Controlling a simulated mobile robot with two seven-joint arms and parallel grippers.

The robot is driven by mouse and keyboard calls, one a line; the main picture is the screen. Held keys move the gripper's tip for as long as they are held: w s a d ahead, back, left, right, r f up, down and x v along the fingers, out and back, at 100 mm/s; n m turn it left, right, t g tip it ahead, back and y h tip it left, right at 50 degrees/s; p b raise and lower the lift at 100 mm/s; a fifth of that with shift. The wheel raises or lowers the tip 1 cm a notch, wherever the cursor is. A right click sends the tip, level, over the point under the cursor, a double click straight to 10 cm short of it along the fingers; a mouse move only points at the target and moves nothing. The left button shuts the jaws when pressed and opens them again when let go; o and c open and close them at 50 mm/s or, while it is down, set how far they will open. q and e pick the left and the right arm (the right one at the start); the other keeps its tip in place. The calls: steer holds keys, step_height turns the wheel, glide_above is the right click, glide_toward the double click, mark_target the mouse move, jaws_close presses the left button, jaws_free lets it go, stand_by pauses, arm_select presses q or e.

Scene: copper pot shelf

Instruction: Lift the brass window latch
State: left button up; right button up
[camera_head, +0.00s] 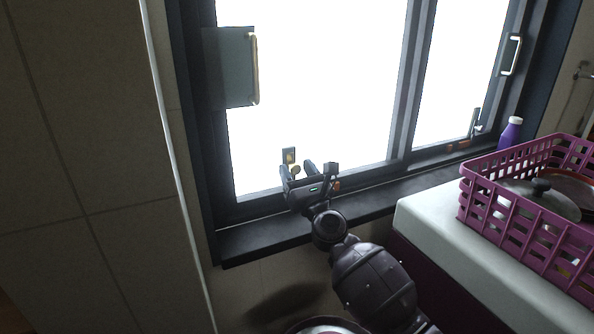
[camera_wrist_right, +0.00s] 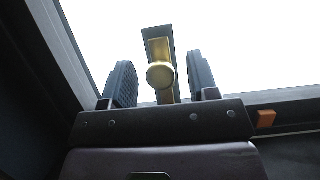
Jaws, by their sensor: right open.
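The brass window latch (camera_head: 290,157) is small, with a gold body on a dark plate, low on the left part of the window. In the right wrist view the latch (camera_wrist_right: 161,75) shows a round knob in front of an upright brass bar. My right gripper (camera_head: 310,168) is at the window's bottom rail, just beside and below the latch in the head view. In the wrist view its two dark fingers (camera_wrist_right: 161,84) are open, one on each side of the latch, with gaps on both sides. Contact cannot be seen. My left gripper is not in view.
The dark window frame (camera_head: 201,150) and sill (camera_head: 262,236) surround the latch. A purple basket (camera_head: 478,205) with a lidded pan stands on the white counter (camera_head: 432,221) at right. A purple bottle (camera_head: 510,134) stands behind it. An orange block (camera_wrist_right: 265,118) sits on the rail.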

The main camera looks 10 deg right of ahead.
steer(key=v, duration=1)
steer(key=shift+s, duration=0.35)
